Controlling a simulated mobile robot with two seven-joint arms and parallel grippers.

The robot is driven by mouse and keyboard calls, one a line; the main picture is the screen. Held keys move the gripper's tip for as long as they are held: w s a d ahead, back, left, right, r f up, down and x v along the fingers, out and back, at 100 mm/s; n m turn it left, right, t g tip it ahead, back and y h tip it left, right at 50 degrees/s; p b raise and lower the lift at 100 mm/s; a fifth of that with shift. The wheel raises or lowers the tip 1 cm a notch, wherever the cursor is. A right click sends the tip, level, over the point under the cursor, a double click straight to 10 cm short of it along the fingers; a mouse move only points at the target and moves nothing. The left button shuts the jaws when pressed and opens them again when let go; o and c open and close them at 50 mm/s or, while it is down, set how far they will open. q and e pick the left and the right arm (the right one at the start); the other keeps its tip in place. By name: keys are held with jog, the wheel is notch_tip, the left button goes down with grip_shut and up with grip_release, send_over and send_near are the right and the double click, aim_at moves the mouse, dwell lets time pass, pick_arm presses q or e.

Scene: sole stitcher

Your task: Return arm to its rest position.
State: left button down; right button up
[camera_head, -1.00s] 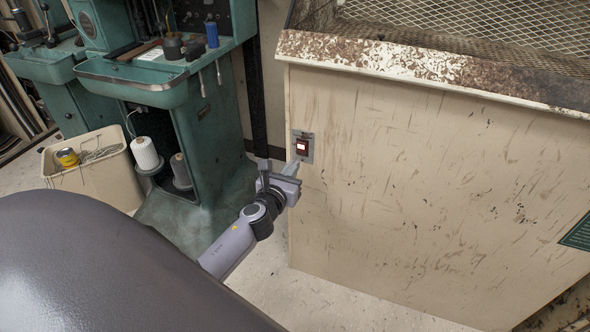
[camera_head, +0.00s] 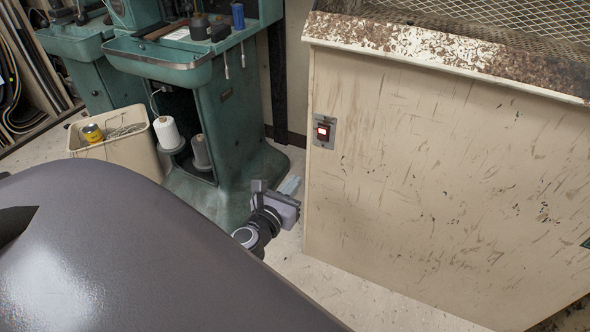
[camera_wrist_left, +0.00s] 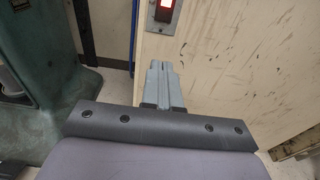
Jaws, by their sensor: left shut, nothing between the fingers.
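My left gripper (camera_head: 290,186) is in the middle of the head view, low in front of the beige cabinet's left edge. Its fingers are shut and empty, and they also show in the left wrist view (camera_wrist_left: 161,72). A red lit switch (camera_head: 323,132) on a metal plate is on the beige cabinet (camera_head: 430,180), above and right of the gripper. The switch shows at the top of the left wrist view (camera_wrist_left: 166,8), beyond the fingertips and apart from them. My right gripper is not in view.
A green machine (camera_head: 225,130) stands behind the gripper on the left. A beige bin (camera_head: 125,150) with a yellow can (camera_head: 92,133) and thread cones (camera_head: 167,133) are beside it. A rusty mesh-topped edge (camera_head: 440,45) crowns the cabinet. Bare floor (camera_head: 340,285) shows at the cabinet's foot.

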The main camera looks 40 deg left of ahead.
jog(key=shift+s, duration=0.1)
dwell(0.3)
pick_arm(q)
jog(key=s+d+f+n+g+h, duration=0.35)
jog(key=s+d+n, duration=0.45)
jog(key=n, duration=0.7)
jog(key=s+d+f+n+g+h, duration=0.35)
jog(key=s+d+n, duration=0.4)
jog(key=n, duration=0.85)
notch_tip(320, 180, up, 15)
jog(key=a+y+p, duration=0.1)
jog(key=p, duration=1.8)
jog(key=shift+s+a+t+p, duration=0.25)
jog(key=shift+s+t+p, duration=0.05)
jog(key=shift+s+t, duration=0.1)
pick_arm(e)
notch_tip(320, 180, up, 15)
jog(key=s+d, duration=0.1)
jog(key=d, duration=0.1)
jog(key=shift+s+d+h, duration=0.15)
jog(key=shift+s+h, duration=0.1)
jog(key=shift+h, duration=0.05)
